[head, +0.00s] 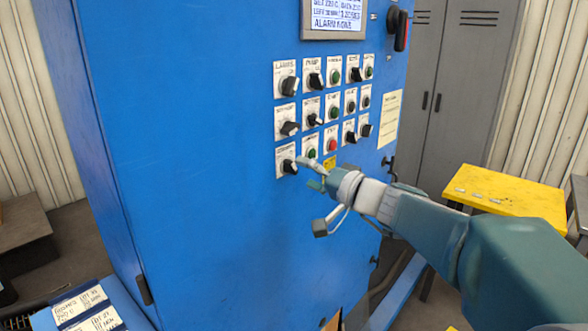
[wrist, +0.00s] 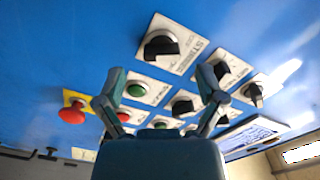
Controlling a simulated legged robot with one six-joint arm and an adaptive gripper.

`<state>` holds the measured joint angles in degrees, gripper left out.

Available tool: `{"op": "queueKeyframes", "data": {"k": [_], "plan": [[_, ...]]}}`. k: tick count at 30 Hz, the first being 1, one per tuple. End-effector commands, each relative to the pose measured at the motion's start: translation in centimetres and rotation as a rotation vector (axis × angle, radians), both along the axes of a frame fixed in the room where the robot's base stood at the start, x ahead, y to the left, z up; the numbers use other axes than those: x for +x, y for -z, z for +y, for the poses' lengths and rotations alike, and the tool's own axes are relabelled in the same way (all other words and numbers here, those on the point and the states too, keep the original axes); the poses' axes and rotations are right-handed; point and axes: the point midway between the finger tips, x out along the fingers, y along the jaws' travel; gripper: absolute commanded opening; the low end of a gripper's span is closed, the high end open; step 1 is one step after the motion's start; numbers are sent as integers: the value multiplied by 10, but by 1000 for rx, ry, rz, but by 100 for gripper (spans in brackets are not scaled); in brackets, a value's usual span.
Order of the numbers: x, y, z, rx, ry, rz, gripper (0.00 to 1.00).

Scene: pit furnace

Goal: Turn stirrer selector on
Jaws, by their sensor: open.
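The stirrer selector is a black rotary knob on a white label plate at the lower left of the button grid on the blue cabinet. It shows in the head view (head: 288,166) and large in the upper middle of the wrist view (wrist: 161,46). My gripper (head: 314,174) is just right of and slightly below it in the head view. In the wrist view my gripper (wrist: 162,74) has its two fingers spread apart with nothing between them, and the knob appears beyond their tips. No contact with the knob shows. The knob's exact setting is hard to read.
A green button (wrist: 136,90) and a red mushroom button (wrist: 71,114) on a yellow plate are close to the fingers. Other selectors (head: 289,127) sit above. A yellow table (head: 510,194) stands at right. The blue panel left of the grid is clear.

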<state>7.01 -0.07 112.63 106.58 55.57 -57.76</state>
Motion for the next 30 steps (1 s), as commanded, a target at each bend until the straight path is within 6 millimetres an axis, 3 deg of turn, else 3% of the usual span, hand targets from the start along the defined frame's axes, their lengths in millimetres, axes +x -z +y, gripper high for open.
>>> {"op": "queueKeyframes", "data": {"k": [6,17,21,22,23,30], "plan": [[20,0,21,0,-2,0,89],[24,0,25,0,1,1,89],[24,0,25,-1,0,1,26],[24,0,25,-1,0,1,13],[24,0,25,0,1,1,6],[24,1,24,2,1,5,6]]}}
